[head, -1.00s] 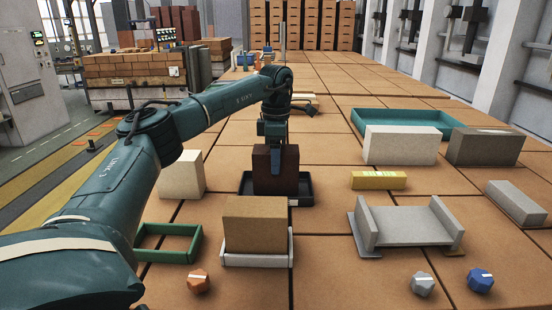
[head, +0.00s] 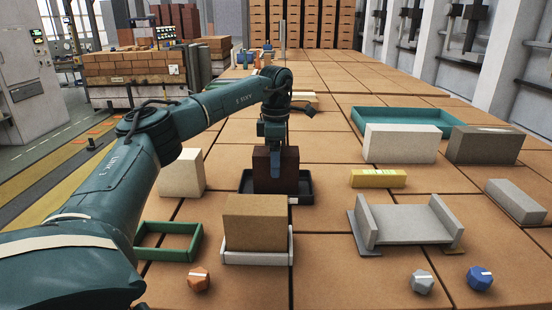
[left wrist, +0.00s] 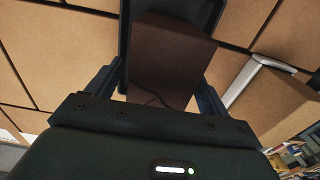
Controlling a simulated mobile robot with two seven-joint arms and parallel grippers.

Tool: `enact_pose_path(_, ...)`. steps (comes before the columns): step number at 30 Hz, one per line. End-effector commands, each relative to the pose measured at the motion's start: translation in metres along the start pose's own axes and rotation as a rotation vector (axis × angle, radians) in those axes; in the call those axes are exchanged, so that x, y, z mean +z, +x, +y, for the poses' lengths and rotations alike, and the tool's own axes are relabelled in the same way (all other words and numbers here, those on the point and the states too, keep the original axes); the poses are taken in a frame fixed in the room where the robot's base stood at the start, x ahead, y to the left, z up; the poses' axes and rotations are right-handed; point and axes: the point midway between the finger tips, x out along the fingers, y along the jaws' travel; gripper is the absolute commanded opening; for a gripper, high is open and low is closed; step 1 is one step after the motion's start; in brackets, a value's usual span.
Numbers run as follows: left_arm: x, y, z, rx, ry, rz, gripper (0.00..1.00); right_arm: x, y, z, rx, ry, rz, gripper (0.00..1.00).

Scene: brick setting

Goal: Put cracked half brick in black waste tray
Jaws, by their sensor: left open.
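The cracked half brick (head: 275,186) is dark brown and stands upright in the black waste tray (head: 307,187). In the left wrist view the brick (left wrist: 172,58) has a thin dark crack line near its lower end, and the tray (left wrist: 124,35) shows around it. My left gripper (head: 276,160) is over the brick, with its fingers on either side of it. In the left wrist view the gripper (left wrist: 157,88) is open, with gaps between the fingers and the brick. My right gripper is not in view.
A tan brick (head: 254,216) in a white holder stands close in front of the tray. A green frame (head: 168,253) lies front left and a pale block (head: 181,173) stands left. A grey cradle (head: 405,226), a yellow block (head: 378,179) and larger blocks stand to the right.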

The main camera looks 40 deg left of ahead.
Motion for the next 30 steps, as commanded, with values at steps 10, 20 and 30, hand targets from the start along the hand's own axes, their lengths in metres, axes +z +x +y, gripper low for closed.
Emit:
enact_pose_path(10, 0.002, -0.064, 0.0, 0.004, 0.001, -0.005, 0.8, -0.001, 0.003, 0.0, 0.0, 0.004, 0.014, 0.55)
enact_pose_path(20, 0.001, -0.115, 0.0, 0.001, 0.0, -0.001, 0.8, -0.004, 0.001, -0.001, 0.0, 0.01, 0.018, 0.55)
enact_pose_path(30, 0.0, -0.12, 0.0, 0.0, 0.002, 0.0, 0.8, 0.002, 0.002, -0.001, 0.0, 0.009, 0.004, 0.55)
